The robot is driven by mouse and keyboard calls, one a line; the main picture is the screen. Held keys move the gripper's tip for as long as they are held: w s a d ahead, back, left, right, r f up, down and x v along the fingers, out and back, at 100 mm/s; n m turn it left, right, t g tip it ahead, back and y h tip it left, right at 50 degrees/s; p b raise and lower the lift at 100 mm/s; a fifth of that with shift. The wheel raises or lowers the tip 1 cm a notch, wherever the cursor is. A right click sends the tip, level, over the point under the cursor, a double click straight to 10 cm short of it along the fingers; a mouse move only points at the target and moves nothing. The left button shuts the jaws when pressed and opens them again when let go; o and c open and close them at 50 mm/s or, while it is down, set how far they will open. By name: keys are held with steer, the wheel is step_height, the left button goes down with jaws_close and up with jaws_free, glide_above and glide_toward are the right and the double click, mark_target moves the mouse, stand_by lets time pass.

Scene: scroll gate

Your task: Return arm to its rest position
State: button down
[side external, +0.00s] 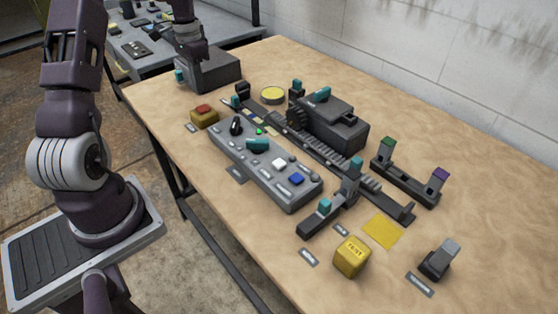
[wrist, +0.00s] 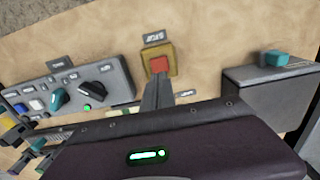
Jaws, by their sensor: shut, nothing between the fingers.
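My gripper (side external: 190,52) hangs at the back of the workbench in the side view, in front of a dark grey box (side external: 215,72) with a teal knob. The wrist view shows its dark fingers (wrist: 158,90) together and empty, overlapping the near edge of a yellow box with a red button (wrist: 160,64). I cannot tell the height of the fingers above it. The same red-button box (side external: 203,116) stands clear in the side view.
The grey control panel (side external: 265,165) has knobs, buttons and a lit green lamp. A toothed rail mechanism (side external: 330,125) lies behind it. A yellow cube (side external: 352,256), a yellow square (side external: 382,231) and a two-post bracket (side external: 405,180) are at right.

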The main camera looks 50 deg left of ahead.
step_height(320, 180, up, 2)
steer(key=s+d+r+t+y, duration=0.1)
steer(key=s+d+r, duration=0.1)
steer(key=d+r, duration=0.75)
steer(key=s+d+r+t, duration=0.25)
steer(key=d+r, duration=0.35)
steer(key=d, duration=0.7)
steer(key=s+d+t+h, duration=0.1)
steer(key=s+d+t, duration=0.1)
steer(key=s+d, duration=0.9)
steer(key=s, duration=0.4)
steer(key=shift+d+f, duration=0.35)
